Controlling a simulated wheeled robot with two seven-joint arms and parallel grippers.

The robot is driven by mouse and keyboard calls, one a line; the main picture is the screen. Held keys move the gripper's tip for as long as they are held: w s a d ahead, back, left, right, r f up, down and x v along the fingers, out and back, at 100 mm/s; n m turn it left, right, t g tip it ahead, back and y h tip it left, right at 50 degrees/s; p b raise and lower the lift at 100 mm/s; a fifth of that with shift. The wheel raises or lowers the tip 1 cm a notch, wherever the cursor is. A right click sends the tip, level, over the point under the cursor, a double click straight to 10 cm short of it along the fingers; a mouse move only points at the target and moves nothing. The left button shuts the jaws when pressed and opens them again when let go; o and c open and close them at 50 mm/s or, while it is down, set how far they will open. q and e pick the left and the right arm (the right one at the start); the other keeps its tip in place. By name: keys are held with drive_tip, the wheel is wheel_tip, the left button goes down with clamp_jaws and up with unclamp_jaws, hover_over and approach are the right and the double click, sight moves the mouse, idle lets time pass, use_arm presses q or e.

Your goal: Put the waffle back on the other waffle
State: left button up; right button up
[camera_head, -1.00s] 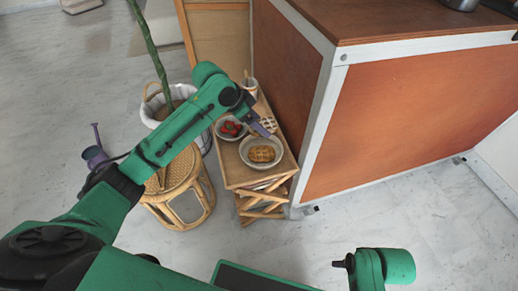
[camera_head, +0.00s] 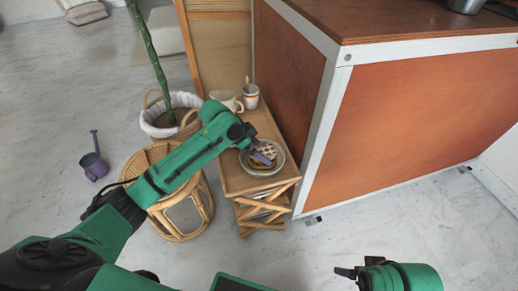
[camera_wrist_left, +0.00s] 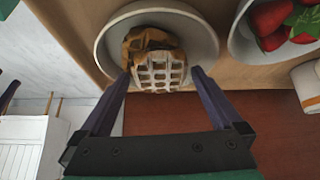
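A pale, gridded waffle (camera_wrist_left: 160,73) lies on a darker brown waffle (camera_wrist_left: 140,42) in a light grey bowl (camera_wrist_left: 203,30) in the left wrist view. In the head view the pale waffle (camera_head: 266,150) and the bowl (camera_head: 279,166) show on the small wooden table, partly behind my gripper. My left gripper (camera_wrist_left: 160,74) is open, its two purple fingers on either side of the pale waffle with a gap at each side. It also shows over the bowl in the head view (camera_head: 262,156). My right gripper (camera_head: 345,272) is at the lower right, far from the bowl; its opening is unclear.
A bowl of strawberries (camera_wrist_left: 285,22) stands beside the waffle bowl; my left arm hides it in the head view. Cups (camera_head: 250,97) stand at the table's back. The brown cart (camera_head: 410,120) is close on the right, a wicker stool (camera_head: 180,222) on the left.

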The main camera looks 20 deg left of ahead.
use_arm(q)
drive_tip(key=shift+r, duration=0.2)
drive_tip(key=p+v, duration=0.1)
drive_tip(key=v, duration=0.1)
drive_tip(key=shift+a+r, duration=0.15)
drive_tip(key=shift+r, duration=0.1)
drive_tip(key=shift+p+v, duration=0.45)
drive_tip(key=shift+v, duration=0.6)
drive_tip(key=p+v, duration=0.1)
drive_tip(key=v, duration=0.6)
drive_tip(key=shift+s+p, duration=0.15)
drive_tip(key=shift+p, duration=0.25)
use_arm(e)
wheel_tip(320, 180, down, 6)
drive_tip(key=d+g, duration=0.1)
drive_tip(key=d, duration=0.1)
drive_tip(key=shift+s+m+h, duration=0.25)
drive_tip(key=shift+m+h, duration=0.05)
drive_tip(key=shift+h, duration=0.1)
